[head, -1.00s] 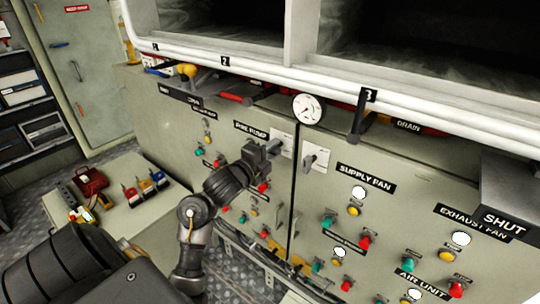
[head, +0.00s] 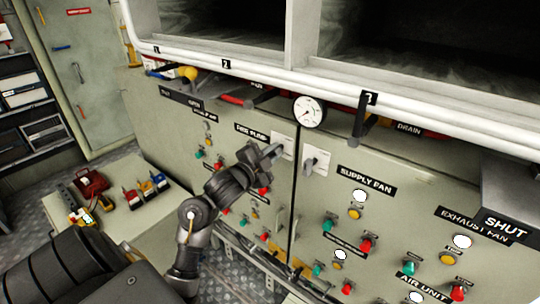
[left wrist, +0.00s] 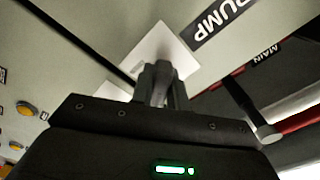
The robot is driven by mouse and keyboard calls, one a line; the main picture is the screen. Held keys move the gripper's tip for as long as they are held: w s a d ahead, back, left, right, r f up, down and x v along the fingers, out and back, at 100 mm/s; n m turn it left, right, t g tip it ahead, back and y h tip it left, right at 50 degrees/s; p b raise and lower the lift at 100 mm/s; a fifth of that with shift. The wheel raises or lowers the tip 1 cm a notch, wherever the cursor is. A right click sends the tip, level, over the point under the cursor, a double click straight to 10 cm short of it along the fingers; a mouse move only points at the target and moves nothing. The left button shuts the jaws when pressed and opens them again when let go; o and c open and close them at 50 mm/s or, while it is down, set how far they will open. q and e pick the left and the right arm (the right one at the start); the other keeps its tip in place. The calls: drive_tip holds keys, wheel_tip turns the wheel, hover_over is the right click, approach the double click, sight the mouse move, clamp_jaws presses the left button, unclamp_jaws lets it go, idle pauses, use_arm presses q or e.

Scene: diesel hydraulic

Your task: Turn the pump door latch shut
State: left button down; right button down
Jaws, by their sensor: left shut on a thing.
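The pump door latch (left wrist: 158,72) is a grey handle on a white plate (left wrist: 172,48) beside the PUMP label in the left wrist view. In the head view its white plate (head: 287,141) sits near the upper right corner of the pump door (head: 222,170), left of the dark seam. My left gripper (head: 270,153) is at this plate, shut on the latch handle; its fingers (left wrist: 158,90) hide part of the handle. I cannot tell the handle's exact angle. My right gripper is not in view.
A similar latch (head: 312,161) on a white plate is just right of the seam. A round gauge (head: 309,111) and white rail (head: 240,68) are above. Red, green and yellow knobs (head: 365,245) stick out below. A side table (head: 150,225) holds tools at left.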

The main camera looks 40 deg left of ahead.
use_arm(q)
drive_tip(key=n, duration=1)
drive_tip(key=c, duration=1.3)
unclamp_jaws()
drive_tip(key=shift+n, duration=0.5)
drive_tip(key=s, duration=1)
drive_tip(key=shift+s+d+p, duration=0.15)
drive_tip(key=shift+s+p, duration=0.25)
